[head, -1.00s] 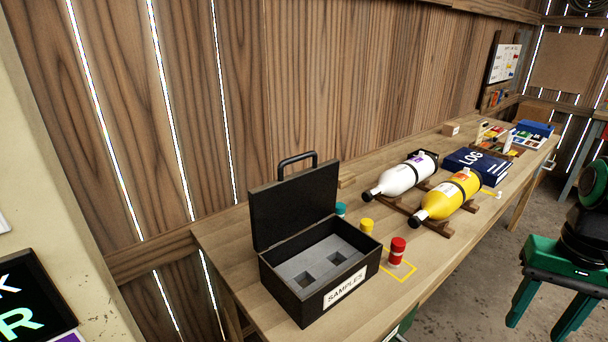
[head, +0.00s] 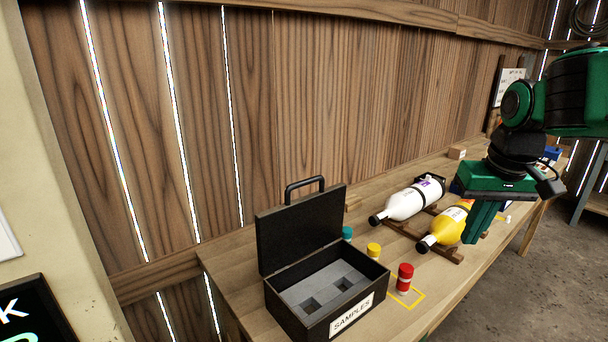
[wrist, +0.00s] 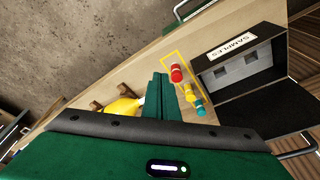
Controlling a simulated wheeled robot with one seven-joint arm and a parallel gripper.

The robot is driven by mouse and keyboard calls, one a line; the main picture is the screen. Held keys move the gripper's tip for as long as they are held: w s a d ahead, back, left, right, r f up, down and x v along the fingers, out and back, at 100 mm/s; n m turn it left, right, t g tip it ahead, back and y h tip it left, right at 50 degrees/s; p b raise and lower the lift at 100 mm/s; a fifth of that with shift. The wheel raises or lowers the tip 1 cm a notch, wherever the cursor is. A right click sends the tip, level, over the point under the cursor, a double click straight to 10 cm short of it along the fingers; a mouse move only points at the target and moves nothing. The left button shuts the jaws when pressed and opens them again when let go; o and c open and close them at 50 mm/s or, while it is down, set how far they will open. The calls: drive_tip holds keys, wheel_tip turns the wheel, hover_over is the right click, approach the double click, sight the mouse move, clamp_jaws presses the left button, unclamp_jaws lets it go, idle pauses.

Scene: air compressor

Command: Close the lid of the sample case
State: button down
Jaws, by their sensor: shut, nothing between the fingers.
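The black sample case (head: 289,322) stands on the wooden bench with its lid (head: 302,229) upright and open, a handle (head: 305,184) on the lid's top edge. A "SAMPLES" label is on its front. Its grey insert (head: 326,287) has two square holes that look empty. The case also shows at the right of the wrist view (wrist: 240,68). My green gripper (head: 470,241) is shut and empty, pointing down over the bench to the right of the case, in front of the yellow bottle. In the wrist view its fingers (wrist: 160,76) are together, apart from the case.
Red (head: 404,278), yellow (head: 374,251) and teal (head: 347,233) vials stand just right of the case; the red one is within a yellow outline. White (head: 408,203) and yellow (head: 450,222) bottles lie on wooden cradles. A plank wall rises behind the bench.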

drive_tip(key=w+a+r+n+t+y, duration=0.1)
drive_tip(key=w+a+r+n, duration=0.3)
drive_tip(key=a, duration=0.6)
drive_tip(key=w+a+r+n+t+y, duration=0.1)
drive_tip(key=w+a+r+n+y, duration=0.1)
drive_tip(key=w+a+r, duration=0.6)
drive_tip(key=w+a+r+n+t+y, duration=0.1)
drive_tip(key=w+a+r+n, duration=0.25)
drive_tip(key=a, duration=0.95)
drive_tip(key=shift+m, duration=0.45)
drive_tip(key=shift+w+a+f, duration=0.1)
drive_tip(key=shift+w+f, duration=0.1)
drive_tip(key=shift+f, duration=1.4)
drive_tip(key=shift+w+a+f, duration=0.1)
drive_tip(key=shift+w+f, duration=0.15)
drive_tip(key=shift+f, duration=1.3)
drive_tip(key=shift+w+f, duration=0.2)
drive_tip(key=shift+f, duration=1.4)
